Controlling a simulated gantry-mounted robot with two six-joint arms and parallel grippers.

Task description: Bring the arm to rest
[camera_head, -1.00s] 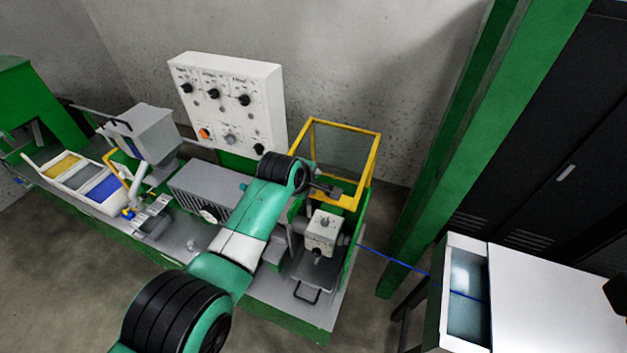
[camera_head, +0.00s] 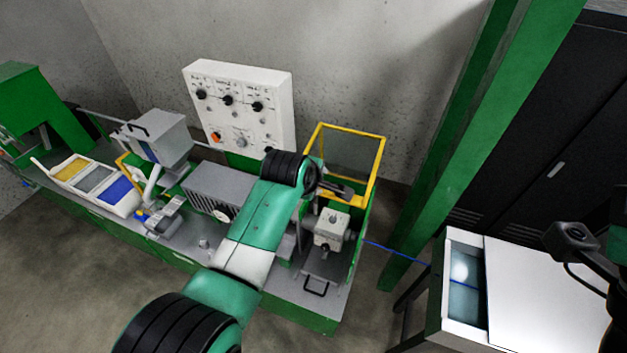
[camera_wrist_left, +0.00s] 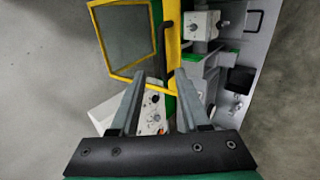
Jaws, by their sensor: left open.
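My left arm reaches in from the bottom of the head view, and its gripper (camera_head: 338,190) hangs in the air by the yellow-framed guard (camera_head: 374,168). In the left wrist view the two fingers of the left gripper (camera_wrist_left: 159,74) stand apart with nothing between them. The guard (camera_wrist_left: 153,45) shows beyond the fingertips. The blue cable (camera_head: 398,252) runs from the right end of the green machine to the white table and is clear of the gripper. No fingers of my right gripper show.
A grey block with a knob (camera_head: 332,230) stands just below the gripper on the machine bench. A white control panel (camera_head: 241,105) is on the wall behind. A green post (camera_head: 455,135) rises at right, beside the white table (camera_head: 545,290). A dark part (camera_head: 572,238) juts in at right.

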